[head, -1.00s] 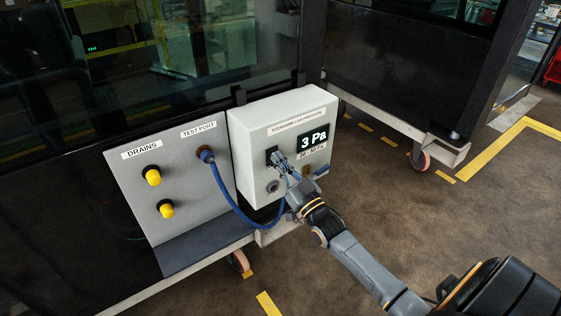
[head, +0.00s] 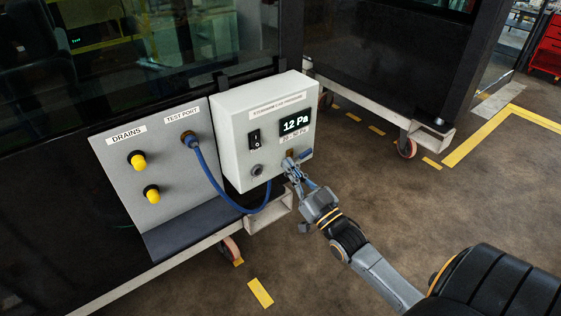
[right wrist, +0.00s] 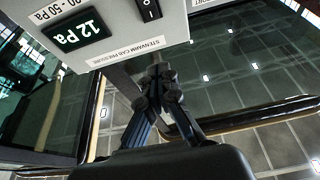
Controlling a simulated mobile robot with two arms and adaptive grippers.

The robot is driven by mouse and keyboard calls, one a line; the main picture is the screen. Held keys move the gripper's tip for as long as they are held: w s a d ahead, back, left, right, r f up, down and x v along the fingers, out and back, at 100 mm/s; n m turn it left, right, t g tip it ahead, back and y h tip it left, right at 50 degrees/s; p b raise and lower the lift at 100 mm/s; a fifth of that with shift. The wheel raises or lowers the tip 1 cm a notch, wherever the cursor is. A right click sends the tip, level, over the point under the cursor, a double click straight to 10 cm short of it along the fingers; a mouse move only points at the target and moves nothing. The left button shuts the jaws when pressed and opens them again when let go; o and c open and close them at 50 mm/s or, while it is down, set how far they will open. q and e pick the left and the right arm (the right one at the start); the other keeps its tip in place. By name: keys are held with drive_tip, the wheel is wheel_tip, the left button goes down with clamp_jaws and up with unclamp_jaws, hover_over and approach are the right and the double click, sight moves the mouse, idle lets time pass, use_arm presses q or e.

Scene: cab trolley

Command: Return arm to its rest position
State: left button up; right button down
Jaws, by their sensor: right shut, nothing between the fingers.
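My right gripper (head: 292,167) is shut and empty. In the head view it is in front of the lower right part of the white pressure box (head: 228,118), below the display (head: 295,124), which reads 12 Pa. I cannot tell from the head view whether it touches the box. In the right wrist view the closed fingers (right wrist: 160,80) show beside the box, with the display (right wrist: 80,30) at the upper left. The black rocker switch (head: 254,139) is uncovered. My left gripper is not in view.
A blue hose (head: 214,190) runs from the test port (head: 189,139) on the grey panel (head: 170,190) to below the box. Two yellow drain knobs (head: 138,161) (head: 152,195) stick out at the left. Trolley wheels (head: 407,148) stand on the floor. Open floor (head: 470,200) lies to the right.

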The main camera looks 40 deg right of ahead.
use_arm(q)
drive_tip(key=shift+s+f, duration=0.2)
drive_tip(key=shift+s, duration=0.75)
use_arm(e)
drive_tip(key=shift+s, duration=0.65)
drive_tip(key=shift+f, duration=0.1)
